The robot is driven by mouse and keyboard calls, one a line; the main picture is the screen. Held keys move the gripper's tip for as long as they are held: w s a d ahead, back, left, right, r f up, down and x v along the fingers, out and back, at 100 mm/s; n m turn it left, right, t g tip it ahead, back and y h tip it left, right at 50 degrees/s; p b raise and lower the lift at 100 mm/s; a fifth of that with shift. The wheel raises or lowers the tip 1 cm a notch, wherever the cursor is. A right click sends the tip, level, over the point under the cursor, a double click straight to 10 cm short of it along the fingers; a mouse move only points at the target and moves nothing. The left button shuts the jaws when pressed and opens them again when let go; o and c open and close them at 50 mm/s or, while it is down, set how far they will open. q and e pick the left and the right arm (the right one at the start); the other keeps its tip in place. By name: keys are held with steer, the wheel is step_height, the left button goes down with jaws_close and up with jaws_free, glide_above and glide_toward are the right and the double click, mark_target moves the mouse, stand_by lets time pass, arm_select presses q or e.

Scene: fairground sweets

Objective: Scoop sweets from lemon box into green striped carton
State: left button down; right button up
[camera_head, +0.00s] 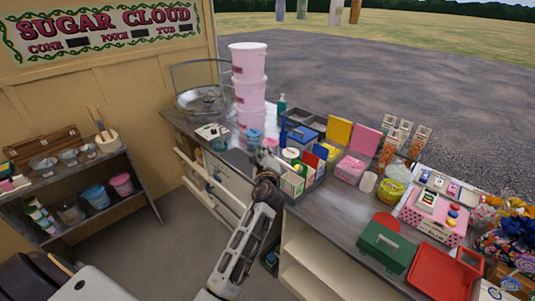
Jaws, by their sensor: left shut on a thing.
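My left gripper (264,160) is over the counter's inner edge, left of the cartons. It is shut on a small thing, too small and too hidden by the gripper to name. A green striped carton (291,185) stands upright at the counter's front edge, just right of my left gripper and apart from it. A yellow box with a raised lid (338,132) stands further back to the right and seems to be the lemon box. My right gripper is not in view.
Beside the yellow box stands a box with a pink lid (366,140). Stacked pink tubs (248,95) rise behind my gripper, near a metal bowl machine (203,99). A green case (387,246) and a red tray (440,270) lie at the right. Bare counter (335,205) shows between.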

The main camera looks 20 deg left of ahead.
arm_select(q)
step_height(320, 180, down, 6)
steer(key=s+a+n+b, duration=0.1)
steer(key=a+n+b, duration=0.1)
steer(key=b, duration=0.3)
steer(key=shift+s+a+r+n+b, duration=0.25)
steer(key=shift+a+n+b, duration=0.15)
steer(key=shift+n, duration=0.5)
stand_by(0.3)
steer(key=shift+w+d+r+m+p, duration=0.4)
steer(key=shift+d+r+m+p, duration=0.6)
steer(key=shift+p, duration=0.7)
steer(key=shift+w+d+r+m+p, duration=0.45)
steer(key=shift+r+m+p, duration=0.35)
steer(key=shift+r+p, duration=0.7)
steer(key=shift+w+d+r+m+p, duration=0.3)
steer(key=shift+d+r+m+p, duration=0.55)
steer(key=shift+p, duration=1.1)
steer(key=shift+w+d+r+m, duration=0.3)
steer(key=shift+d+r+m, duration=0.25)
steer(key=shift+r+m, duration=0.2)
steer(key=shift+w+d+r+m, duration=0.3)
steer(key=shift+d+r+m, duration=0.3)
steer(key=shift+r, duration=0.2)
